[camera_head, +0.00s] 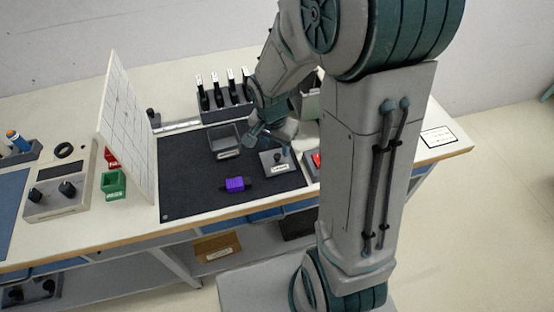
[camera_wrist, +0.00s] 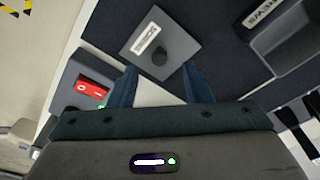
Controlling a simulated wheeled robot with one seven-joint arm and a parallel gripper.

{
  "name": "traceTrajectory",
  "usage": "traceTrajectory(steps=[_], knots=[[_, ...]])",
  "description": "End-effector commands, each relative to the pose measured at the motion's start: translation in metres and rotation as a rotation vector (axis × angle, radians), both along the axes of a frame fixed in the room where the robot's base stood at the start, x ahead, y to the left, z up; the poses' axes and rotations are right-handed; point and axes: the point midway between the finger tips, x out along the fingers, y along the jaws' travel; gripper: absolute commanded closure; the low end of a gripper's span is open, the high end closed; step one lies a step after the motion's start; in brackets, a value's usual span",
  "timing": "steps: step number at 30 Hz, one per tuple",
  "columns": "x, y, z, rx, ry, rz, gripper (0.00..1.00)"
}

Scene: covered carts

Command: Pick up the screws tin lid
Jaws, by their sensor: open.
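The screws tin lid (camera_head: 278,161) is a flat grey square plate with a dark round knob and a white label. It lies on the dark mat (camera_head: 190,193) towards its right side. In the head view my gripper (camera_head: 268,133) is just behind and above the lid. I cannot tell whether it touches it.
An open grey tin (camera_head: 224,144) with a label stands left of the lid; it shows in the wrist view (camera_wrist: 285,38). A purple object (camera_head: 235,184) lies on the mat. A grey device with a red panel (camera_wrist: 92,88) is close beside the lid. A white board (camera_head: 122,130) stands further left.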

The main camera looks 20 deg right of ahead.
Motion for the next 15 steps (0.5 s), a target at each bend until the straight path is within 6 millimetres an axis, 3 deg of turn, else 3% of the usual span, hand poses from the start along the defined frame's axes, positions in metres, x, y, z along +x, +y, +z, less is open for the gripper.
traceTrajectory(steps=[9, 15], knots=[[0.004, -0.005, -0.036, 0.0, 0.004, 0.001, 0.55], [0.005, -0.006, -0.044, 0.001, 0.001, 0.0, 0.55]])
